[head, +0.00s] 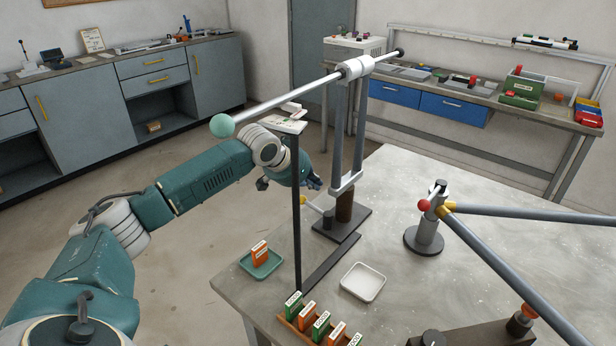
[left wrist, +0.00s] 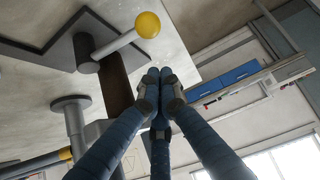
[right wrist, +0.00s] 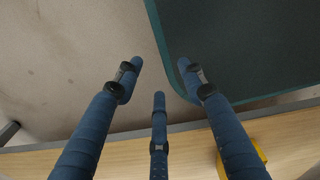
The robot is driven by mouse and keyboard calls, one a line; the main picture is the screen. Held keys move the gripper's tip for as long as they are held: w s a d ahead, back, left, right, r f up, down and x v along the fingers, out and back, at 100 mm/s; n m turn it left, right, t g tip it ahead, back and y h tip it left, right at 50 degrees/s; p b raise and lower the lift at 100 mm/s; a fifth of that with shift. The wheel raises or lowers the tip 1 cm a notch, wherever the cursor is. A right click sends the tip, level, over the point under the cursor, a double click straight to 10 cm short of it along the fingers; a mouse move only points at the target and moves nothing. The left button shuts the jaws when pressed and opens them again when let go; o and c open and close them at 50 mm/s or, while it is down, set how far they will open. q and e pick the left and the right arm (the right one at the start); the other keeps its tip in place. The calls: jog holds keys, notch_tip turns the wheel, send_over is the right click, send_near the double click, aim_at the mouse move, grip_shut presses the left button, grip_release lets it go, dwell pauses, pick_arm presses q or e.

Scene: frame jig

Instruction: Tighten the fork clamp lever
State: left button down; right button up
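The fork clamp lever (head: 312,205) is a pale bar with a yellow ball knob, low beside the upright fork (head: 347,130). In the left wrist view the lever (left wrist: 118,43) slants from a grey pivot up to the yellow knob (left wrist: 147,25). My left gripper (head: 313,183) is near the knob, partly hidden behind a dark post in the head view. In the left wrist view its fingertips (left wrist: 160,84) are together with nothing seen between them, apart from the lever. My right gripper (right wrist: 160,85) is open and empty, outside the head view.
A thin dark post (head: 297,220) stands in front of the left forearm. A silver bar (head: 290,100) with a teal ball crosses above. A red-knobbed clamp stand (head: 425,235), a white tray (head: 363,282) and a teal tray (head: 261,263) are on the table (head: 390,310).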

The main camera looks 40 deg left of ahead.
pick_arm(q)
jog(key=x, duration=0.3)
jog(key=shift+w, duration=0.1)
jog(key=s, duration=0.2)
jog(key=s+p, duration=0.1)
jog(key=shift+a+f, duration=0.25)
jog(key=shift+s, duration=0.4)
jog(key=shift+s+f, duration=0.1)
jog(key=shift+s, duration=0.05)
pick_arm(e)
jog(key=shift+w+d+r, duration=0.65)
jog(key=shift+w+r, duration=0.2)
jog(key=shift+w, duration=0.1)
pick_arm(q)
jog(key=shift+d, duration=0.1)
pick_arm(e)
jog(key=shift+r, duration=0.1)
